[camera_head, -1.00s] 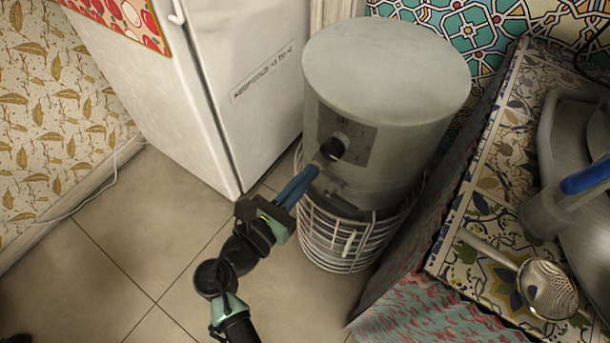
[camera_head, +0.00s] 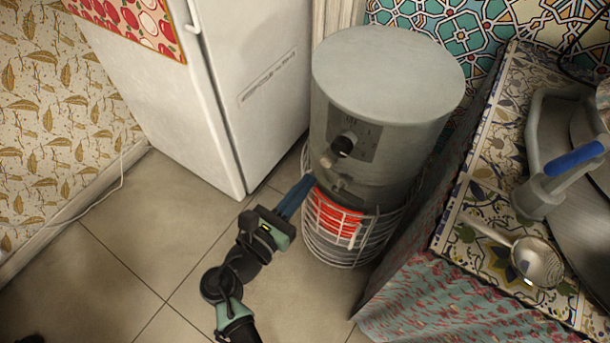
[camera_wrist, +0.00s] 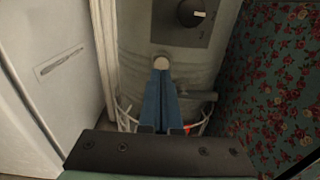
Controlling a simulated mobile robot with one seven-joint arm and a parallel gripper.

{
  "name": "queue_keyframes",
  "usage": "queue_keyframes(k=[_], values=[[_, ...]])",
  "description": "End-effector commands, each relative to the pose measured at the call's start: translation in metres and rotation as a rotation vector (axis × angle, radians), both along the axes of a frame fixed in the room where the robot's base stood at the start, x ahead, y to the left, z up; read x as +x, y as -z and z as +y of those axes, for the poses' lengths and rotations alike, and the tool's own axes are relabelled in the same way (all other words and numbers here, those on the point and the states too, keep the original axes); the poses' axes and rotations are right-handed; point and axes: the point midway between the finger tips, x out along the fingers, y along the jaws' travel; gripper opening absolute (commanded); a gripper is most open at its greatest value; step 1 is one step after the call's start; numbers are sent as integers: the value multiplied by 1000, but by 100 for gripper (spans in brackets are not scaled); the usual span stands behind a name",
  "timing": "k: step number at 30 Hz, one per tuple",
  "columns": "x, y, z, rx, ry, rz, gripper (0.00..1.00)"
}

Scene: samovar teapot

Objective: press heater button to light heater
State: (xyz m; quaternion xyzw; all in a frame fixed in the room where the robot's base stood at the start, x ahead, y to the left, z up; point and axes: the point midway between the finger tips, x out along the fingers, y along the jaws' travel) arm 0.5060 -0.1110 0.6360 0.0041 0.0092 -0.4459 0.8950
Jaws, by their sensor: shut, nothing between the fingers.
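The heater (camera_head: 390,100) is a grey upright cylinder standing in a white wire guard (camera_head: 340,248). Its front panel carries a black knob (camera_head: 343,145). A red-orange glowing element (camera_head: 335,215) shows behind the guard wires. In the wrist view, a round pale button (camera_wrist: 161,63) sits below the black knob (camera_wrist: 192,12). My gripper (camera_head: 308,180) has its blue fingers shut and empty, pointing at the heater front just left of the button area. In the wrist view the fingertips (camera_wrist: 161,72) appear right at the button's lower edge; I cannot tell whether they touch it.
A white fridge (camera_head: 250,90) stands left of the heater. A counter with patterned tiles (camera_head: 480,200) on the right holds a skimmer (camera_head: 535,260) and a blue-handled metal object (camera_head: 575,158). A floral cloth (camera_head: 430,300) hangs below it. The tiled floor (camera_head: 130,250) at left is clear.

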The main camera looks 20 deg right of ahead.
Motion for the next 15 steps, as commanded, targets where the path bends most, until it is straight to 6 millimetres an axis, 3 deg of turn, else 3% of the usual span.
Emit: queue_keyframes(k=[1, 6, 15], values=[[-8, -4, 14, -1, -10, 4, 0], [-31, -3, 46, -1, -11, 4, 0], [-52, -1, 73, 0, -9, 3, 0]])
